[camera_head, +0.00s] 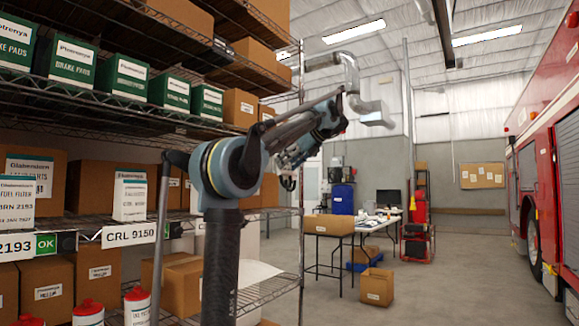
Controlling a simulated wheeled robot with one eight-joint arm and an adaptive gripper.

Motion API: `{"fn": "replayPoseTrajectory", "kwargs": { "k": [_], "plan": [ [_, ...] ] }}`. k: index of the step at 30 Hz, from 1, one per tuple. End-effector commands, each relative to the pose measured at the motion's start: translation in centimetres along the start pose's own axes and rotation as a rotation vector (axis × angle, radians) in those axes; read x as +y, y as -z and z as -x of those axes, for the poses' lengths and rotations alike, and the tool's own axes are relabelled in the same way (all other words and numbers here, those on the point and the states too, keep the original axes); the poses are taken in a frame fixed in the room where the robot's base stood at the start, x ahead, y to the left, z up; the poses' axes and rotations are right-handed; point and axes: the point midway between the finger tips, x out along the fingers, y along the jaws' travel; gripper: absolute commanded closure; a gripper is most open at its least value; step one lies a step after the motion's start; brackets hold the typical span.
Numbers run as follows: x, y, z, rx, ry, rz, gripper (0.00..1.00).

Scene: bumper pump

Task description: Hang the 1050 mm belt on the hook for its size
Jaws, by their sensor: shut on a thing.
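My gripper (288,182) is small and dark at the end of my arm, in front of the right end of the shelving. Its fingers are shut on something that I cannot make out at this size. Much of the gripper and what is in it is covered by or blends with my own arm links. I cannot pick out a 1050 mm belt, a belt hook or a size label in this view.
Wire shelving (285,213) with green brake pad boxes (70,65) and cartons fills the left. A table (345,236) with a carton on it stands beyond. A carton (377,287) sits on the floor. A red truck (545,170) stands right; floor between is clear.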

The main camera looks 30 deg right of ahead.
Motion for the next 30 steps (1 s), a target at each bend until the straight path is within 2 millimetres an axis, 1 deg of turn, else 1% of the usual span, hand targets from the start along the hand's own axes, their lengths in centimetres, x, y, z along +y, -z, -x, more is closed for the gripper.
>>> {"fn": "replayPoseTrajectory", "kwargs": {
  "k": [6, 15, 30],
  "plan": [
    [0.1, -0.5, -0.9, 0.000, -0.002, 0.001, 0.65],
    [0.1, -0.5, -2.1, 0.000, 0.000, 0.001, 0.65],
    [0.1, -0.4, -2.4, 0.000, -0.001, 0.000, 0.65]
  ]
}}
